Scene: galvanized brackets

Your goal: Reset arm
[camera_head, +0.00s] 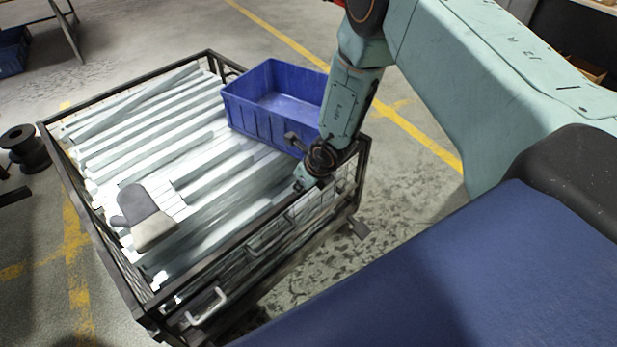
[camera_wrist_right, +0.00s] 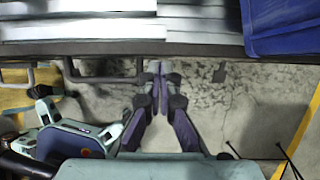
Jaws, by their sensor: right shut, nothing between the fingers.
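My right arm comes in from the upper right in the head view. Its gripper (camera_head: 308,178) points down at the right rim of the black wire-sided cart (camera_head: 130,284). In the right wrist view my right gripper (camera_wrist_right: 160,72) is shut and empty, its fingertips close together over the floor just outside the cart's edge. The cart holds long galvanized brackets (camera_head: 140,124) laid in rows. My left gripper does not show in the head view.
A blue bin (camera_head: 240,112) stands at the cart's back right, close to my right forearm. A grey and beige glove (camera_head: 154,230) lies on the brackets. A black spool (camera_head: 24,148) stands on the floor at the left. Floor right of the cart is clear.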

